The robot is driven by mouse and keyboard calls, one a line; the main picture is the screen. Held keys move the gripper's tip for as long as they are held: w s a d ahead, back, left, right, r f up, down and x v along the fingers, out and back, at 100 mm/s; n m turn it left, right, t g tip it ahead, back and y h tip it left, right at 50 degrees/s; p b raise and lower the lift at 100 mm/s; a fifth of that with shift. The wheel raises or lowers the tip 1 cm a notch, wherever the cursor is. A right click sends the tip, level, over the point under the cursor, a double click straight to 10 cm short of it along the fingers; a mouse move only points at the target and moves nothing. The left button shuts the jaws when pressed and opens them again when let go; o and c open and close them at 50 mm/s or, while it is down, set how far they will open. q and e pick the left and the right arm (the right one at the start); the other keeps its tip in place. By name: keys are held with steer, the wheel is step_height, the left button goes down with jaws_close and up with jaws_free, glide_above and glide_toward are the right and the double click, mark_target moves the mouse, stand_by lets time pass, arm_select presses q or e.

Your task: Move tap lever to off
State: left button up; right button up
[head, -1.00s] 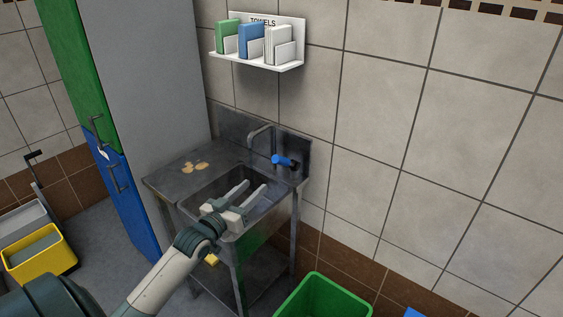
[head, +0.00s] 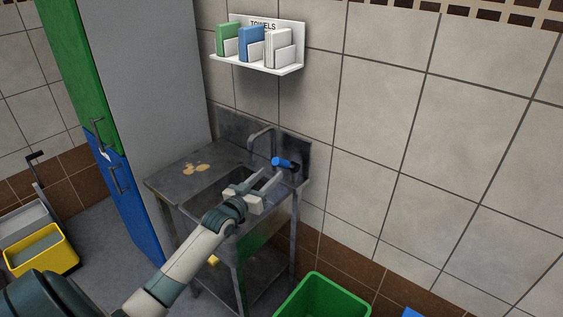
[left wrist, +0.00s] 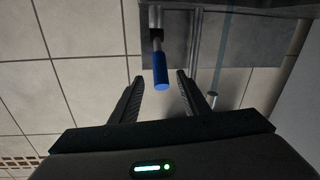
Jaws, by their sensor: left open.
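The tap lever (head: 284,163) has a blue handle and sits beside the curved metal tap (head: 262,138) at the back of the steel sink. My left gripper (head: 266,180) is open and empty above the basin, with its fingers pointing toward the lever. In the left wrist view the blue lever (left wrist: 161,70) lies between and slightly beyond the two open fingertips (left wrist: 158,80); contact does not show. The tap spout (left wrist: 214,98) shows to the right of the fingers there. My right gripper is not in view.
The steel sink unit (head: 165,180) stands against the tiled wall, with brown patches (head: 196,168) on its left worktop. A towel shelf (head: 270,65) hangs above. A green bin (head: 322,297) stands at front right, and a tall cabinet (head: 155,90) at left.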

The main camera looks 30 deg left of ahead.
mark_target(282, 163)
arm_select(q)
steer(key=w, duration=0.4)
steer(key=w+p, duration=0.1)
steer(key=w, duration=0.3)
steer(key=shift+w+a, duration=0.2)
steer(key=shift+w, duration=0.05)
jaws_close()
